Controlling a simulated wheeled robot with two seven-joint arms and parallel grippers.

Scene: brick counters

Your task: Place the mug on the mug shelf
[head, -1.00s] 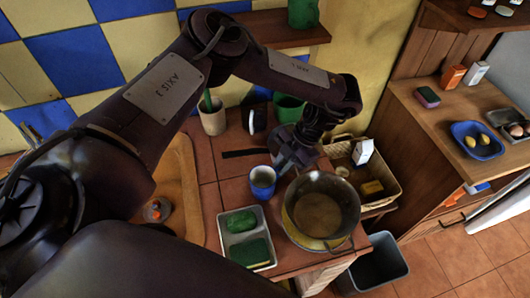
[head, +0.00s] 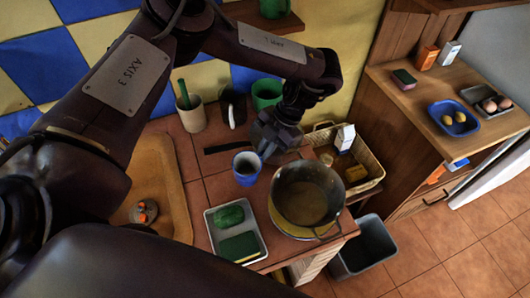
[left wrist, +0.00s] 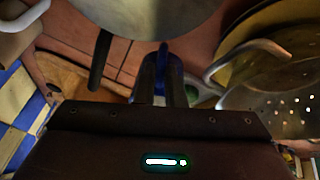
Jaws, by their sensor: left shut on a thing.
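The blue mug (head: 247,170) with a pale inside stands upright on the tiled counter, left of a large pot. My left gripper (head: 268,154) reaches down from behind it and is shut on its right side. In the left wrist view the two fingers (left wrist: 164,85) close on a narrow blue part of the mug (left wrist: 160,72); the rest of it is hidden. A wooden wall shelf (head: 240,14) at the top edge holds a green mug (head: 274,7). My right gripper is out of view.
The pot (head: 306,197) stands close right of the mug. A tray (head: 255,222) with green items lies in front. A pan with a black handle (head: 222,147) lies behind, near a green container (head: 266,94) and a utensil cup (head: 192,116). A basket (head: 368,178) stands right.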

